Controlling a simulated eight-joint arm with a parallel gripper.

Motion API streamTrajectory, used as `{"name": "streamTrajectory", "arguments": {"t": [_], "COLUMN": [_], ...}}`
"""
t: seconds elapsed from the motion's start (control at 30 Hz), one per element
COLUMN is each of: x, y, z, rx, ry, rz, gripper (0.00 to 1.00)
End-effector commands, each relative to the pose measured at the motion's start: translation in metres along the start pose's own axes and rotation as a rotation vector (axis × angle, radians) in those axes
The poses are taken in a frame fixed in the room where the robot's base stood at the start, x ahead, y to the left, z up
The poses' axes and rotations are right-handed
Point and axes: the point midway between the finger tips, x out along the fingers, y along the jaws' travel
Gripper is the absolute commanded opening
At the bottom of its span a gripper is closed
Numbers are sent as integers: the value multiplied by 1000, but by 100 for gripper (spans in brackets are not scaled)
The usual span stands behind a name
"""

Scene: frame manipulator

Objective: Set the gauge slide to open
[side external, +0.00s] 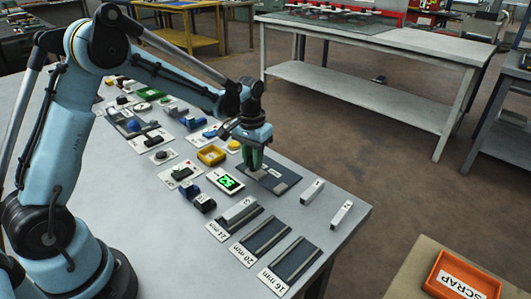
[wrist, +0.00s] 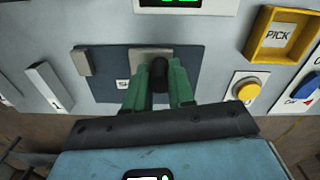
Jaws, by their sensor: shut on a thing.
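The gauge is a dark blue plate (side external: 289,181) near the table's far edge; it also shows in the wrist view (wrist: 105,88). A small grey block (wrist: 82,62) stands toward its left in the wrist view. The gauge slide (wrist: 150,52), with a dark rounded knob, is to the right of that block, with a clear gap between them. My gripper (side external: 257,166) is down over the plate. Its green fingers (wrist: 160,88) are shut on the slide's knob and partly hide it. A label starting with S is mostly covered by a finger.
A lit green display (side external: 231,183) lies beside the gauge. Two numbered grey bars (side external: 312,192) (side external: 341,213) lie right of it. Slots marked 24, 20 and 16 mm (side external: 290,260) are at the front; the 24 mm slot holds a bar. A yellow PICK tray (side external: 211,155) is nearby.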

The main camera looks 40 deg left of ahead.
Motion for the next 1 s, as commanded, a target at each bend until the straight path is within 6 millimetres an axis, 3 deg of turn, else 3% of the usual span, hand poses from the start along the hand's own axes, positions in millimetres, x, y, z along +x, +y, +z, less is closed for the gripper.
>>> {"name": "streamTrajectory", "arguments": {"t": [0.07,0.1,0.23,0.67,1.0], "x": [-1,-1,-1,-9,-70], "y": [-7,-7,-7,-4,-4], "z": [-2,-2,-2,-1,-1], "rx": [-11,-11,-10,-7,-7], "ry": [4,4,4,3,3], "rz": [-13,-13,-12,-8,-9], "gripper": [0,28,48,48,48]}}
